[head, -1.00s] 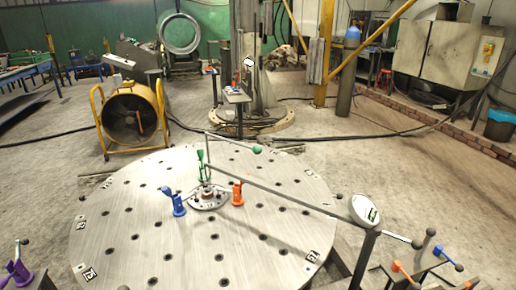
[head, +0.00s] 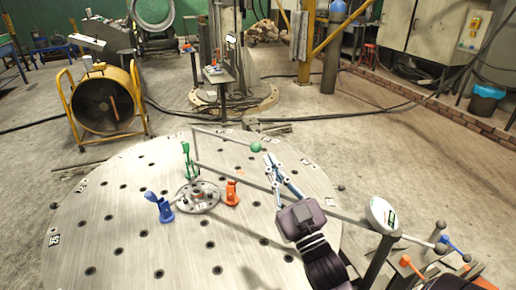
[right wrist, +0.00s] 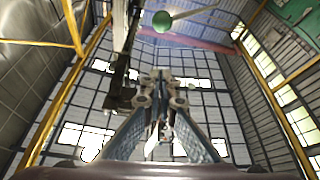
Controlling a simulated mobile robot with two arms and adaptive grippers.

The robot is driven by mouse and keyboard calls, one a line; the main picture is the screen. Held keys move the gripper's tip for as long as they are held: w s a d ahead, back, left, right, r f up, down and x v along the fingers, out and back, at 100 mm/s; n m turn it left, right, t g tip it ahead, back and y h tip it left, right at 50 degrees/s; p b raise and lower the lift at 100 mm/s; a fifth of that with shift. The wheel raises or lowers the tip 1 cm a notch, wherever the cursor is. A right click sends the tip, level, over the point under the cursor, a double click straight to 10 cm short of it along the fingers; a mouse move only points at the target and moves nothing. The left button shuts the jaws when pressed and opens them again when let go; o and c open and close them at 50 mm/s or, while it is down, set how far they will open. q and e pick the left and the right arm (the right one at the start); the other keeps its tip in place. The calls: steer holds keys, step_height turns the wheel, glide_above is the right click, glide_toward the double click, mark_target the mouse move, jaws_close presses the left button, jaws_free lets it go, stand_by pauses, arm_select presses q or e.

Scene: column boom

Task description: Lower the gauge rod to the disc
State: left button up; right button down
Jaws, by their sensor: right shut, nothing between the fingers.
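The gauge rod (head: 290,194) is a thin grey bar running left from a post with a round white dial (head: 383,213). At its far end it rises, then a thin bar leads to a green ball (head: 255,147). The ball also shows in the right wrist view (right wrist: 162,21), above the fingertips. A small metal disc (head: 197,196) lies on the large round plate (head: 110,230). My right gripper (head: 271,161) is shut and empty, near the ball but apart from it in the picture. It also shows in the right wrist view (right wrist: 163,82). My left gripper is out of view.
Green (head: 187,163), blue (head: 160,206) and orange (head: 230,193) clamps stand around the small disc. A lever with a dark ball end (head: 440,248) is beside the dial post. A yellow-framed fan (head: 103,107) stands on the floor behind. The plate's left side is clear.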

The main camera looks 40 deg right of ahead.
steer(key=p+x, duration=0.3)
steer(key=x, duration=0.7)
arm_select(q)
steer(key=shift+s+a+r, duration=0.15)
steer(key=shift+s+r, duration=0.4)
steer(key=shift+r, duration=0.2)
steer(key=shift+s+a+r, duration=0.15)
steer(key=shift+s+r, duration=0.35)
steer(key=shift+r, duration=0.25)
arm_select(e)
steer(key=shift+s+d+f, duration=0.1)
steer(key=shift+d+f, duration=0.05)
steer(key=shift+f, duration=0.9)
steer(key=shift+s+d+f, duration=0.1)
steer(key=shift+d+f, duration=0.05)
steer(key=shift+f, duration=0.9)
arm_select(q)
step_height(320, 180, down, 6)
steer(key=b, duration=0.6)
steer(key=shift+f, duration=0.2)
arm_select(e)
step_height(320, 180, down, 10)
steer(key=shift+f, duration=0.1)
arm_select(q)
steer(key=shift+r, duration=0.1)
